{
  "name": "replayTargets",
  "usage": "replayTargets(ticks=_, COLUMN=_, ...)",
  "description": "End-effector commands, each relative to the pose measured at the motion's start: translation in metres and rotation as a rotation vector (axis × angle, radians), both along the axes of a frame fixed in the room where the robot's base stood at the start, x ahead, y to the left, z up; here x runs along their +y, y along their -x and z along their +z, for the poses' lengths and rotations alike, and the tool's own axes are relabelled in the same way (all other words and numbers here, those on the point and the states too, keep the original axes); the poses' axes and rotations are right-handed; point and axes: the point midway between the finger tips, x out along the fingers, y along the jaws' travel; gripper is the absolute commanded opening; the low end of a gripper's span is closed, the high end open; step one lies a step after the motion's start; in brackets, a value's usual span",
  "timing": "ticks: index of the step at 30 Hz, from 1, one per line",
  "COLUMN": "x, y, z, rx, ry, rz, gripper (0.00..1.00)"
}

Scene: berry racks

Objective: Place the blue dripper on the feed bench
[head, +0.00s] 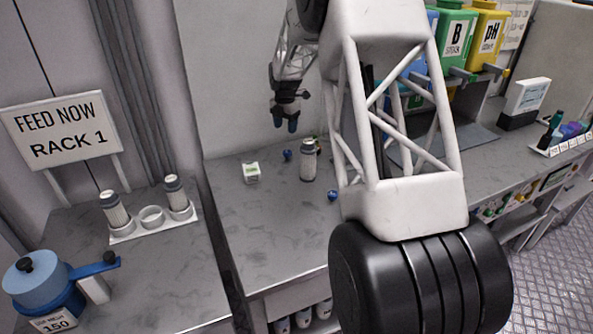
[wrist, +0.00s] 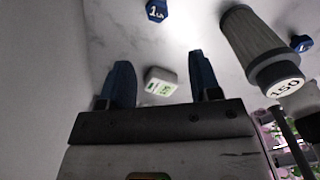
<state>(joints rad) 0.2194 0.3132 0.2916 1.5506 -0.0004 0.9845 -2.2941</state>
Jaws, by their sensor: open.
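Two small blue pieces that look like drippers lie on the grey bench (head: 275,232). One blue piece (head: 287,155) is at the back, and the other blue piece (head: 333,195) is nearer the front. In the wrist view, a blue piece with a white "1" mark (wrist: 157,10) is at the top, and another (wrist: 302,43) is at the right edge. My gripper (head: 286,125) hovers above the back of the bench, open and empty. In the wrist view, its blue fingers (wrist: 160,72) are apart, with a white box between them in the picture.
The small white box with a green display (head: 251,172) and a grey filter cylinder (head: 309,165), marked 150 in the wrist view (wrist: 255,45), stand near the blue pieces. A "FEED NOW RACK 1" sign (head: 60,130) and a filter holder (head: 151,222) are on the left bench.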

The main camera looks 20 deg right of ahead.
Motion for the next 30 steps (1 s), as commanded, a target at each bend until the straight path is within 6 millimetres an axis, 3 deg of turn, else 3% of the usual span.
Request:
replayTargets(ticks=5, x=0.012, y=0.017, z=0.019, rx=-0.01, ry=0.002, rz=-0.073, gripper=0.57)
replayTargets(ticks=11, x=0.033, y=0.055, z=0.052, rx=-0.029, ry=0.003, rz=-0.231, gripper=0.57)
replayTargets(ticks=21, x=0.073, y=0.137, z=0.106, rx=-0.066, ry=-0.006, rz=-0.555, gripper=0.57)
replayTargets(ticks=30, x=0.105, y=0.216, z=0.139, rx=-0.095, ry=-0.026, rz=-0.84, gripper=0.57)
